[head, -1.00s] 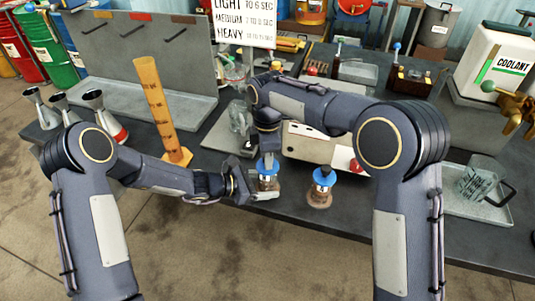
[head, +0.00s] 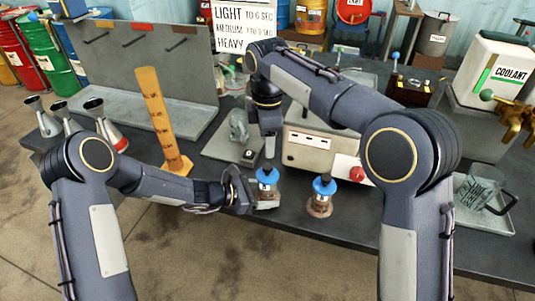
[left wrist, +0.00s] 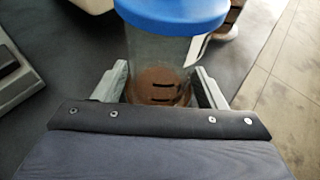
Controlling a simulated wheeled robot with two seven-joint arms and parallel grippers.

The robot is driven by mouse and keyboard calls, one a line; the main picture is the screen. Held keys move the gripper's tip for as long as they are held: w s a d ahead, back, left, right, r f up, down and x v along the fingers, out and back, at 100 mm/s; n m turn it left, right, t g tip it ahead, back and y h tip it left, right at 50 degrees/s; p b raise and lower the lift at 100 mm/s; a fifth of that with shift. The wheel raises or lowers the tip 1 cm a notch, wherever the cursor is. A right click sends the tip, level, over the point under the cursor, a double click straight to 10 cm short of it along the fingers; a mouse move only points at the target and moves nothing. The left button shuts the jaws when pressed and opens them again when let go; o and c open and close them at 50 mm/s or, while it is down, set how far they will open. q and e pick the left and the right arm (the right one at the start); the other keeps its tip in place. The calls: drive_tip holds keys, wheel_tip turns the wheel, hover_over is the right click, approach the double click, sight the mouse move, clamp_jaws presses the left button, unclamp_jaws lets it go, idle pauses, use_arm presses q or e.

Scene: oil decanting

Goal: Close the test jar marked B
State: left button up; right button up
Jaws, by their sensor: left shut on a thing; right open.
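My left gripper (head: 246,191) is shut around the lower body of the left jar (head: 267,199). In the left wrist view, this jar (left wrist: 160,55) is upright between the fingers, with brown liquid low inside and its blue lid (left wrist: 172,12) on top. My right gripper (head: 269,150) is open, pointing down just above that lid (head: 268,177). The other jar (head: 320,206) stands to the right with its blue lid (head: 324,186) on. I cannot read either jar's marking.
A white box with a red knob (head: 308,146) stands behind the jars. A glass jug (head: 477,190) on a tray is at the right. The front bench strip between is clear.

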use_arm(q)
drive_tip(key=shift+s+a+f, duration=0.15)
drive_tip(key=shift+f, duration=0.2)
use_arm(e)
wheel_tip(320, 180, up, 3)
drive_tip(key=shift+f, duration=0.15)
use_arm(q)
drive_tip(key=o, duration=1.5)
drive_tip(key=shift+r, duration=0.1)
drive_tip(key=shift+c, duration=0.2)
drive_tip(key=shift+r, duration=0.1)
